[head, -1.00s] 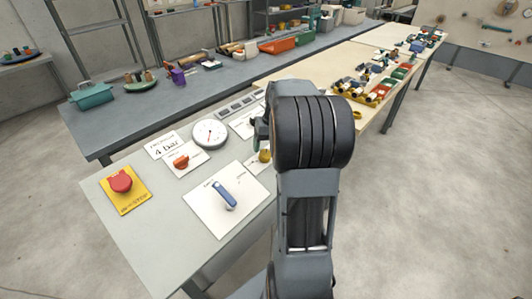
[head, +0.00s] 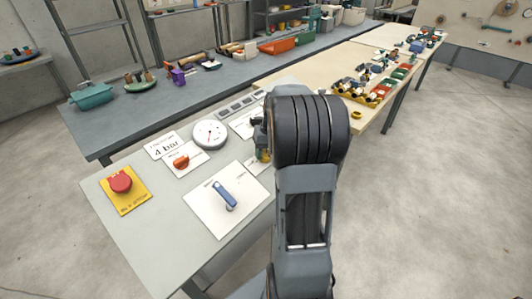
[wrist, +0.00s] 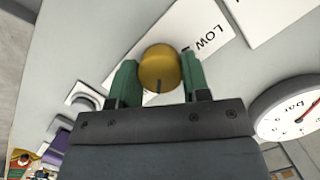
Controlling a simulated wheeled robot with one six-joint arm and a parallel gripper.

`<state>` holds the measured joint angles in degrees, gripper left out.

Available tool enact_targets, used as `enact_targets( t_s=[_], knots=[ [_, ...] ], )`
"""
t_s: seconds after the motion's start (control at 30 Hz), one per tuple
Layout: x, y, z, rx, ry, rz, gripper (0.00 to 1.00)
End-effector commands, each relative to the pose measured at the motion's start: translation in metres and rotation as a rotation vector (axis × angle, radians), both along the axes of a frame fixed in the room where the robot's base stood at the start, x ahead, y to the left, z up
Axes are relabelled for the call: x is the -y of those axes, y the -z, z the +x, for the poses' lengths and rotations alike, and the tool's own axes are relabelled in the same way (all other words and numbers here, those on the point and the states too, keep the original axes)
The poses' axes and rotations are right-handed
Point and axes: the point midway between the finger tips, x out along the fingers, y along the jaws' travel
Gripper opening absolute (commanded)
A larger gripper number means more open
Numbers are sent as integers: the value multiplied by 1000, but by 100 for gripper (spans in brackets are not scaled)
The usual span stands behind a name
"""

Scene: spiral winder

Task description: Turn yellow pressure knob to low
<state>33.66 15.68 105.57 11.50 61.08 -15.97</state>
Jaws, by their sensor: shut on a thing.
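The yellow pressure knob (wrist: 160,67) is round and sits on a white label plate in the wrist view. A dark pointer line on it points down toward my gripper's body, away from the printed word LOW (wrist: 205,38) at the upper right. My gripper (wrist: 159,77) has a green finger on each side of the knob and is shut on it. In the head view my arm covers most of the knob and gripper, and only a little of the yellow knob (head: 264,157) shows.
A pressure gauge (head: 209,133), an orange knob (head: 181,162), a blue lever (head: 225,195) and a red emergency stop (head: 121,182) stand on the grey panel table. A workbench (head: 150,104) runs along the back.

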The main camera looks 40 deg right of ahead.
Motion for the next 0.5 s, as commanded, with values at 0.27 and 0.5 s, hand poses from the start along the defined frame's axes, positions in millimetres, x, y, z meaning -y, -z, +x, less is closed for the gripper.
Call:
enact_targets(
  t_s=[0.27,0.5],
  knots=[
    [0,0,0,0,-1,0,19],
    [0,0,0,4,-54,-18,20]
  ],
)
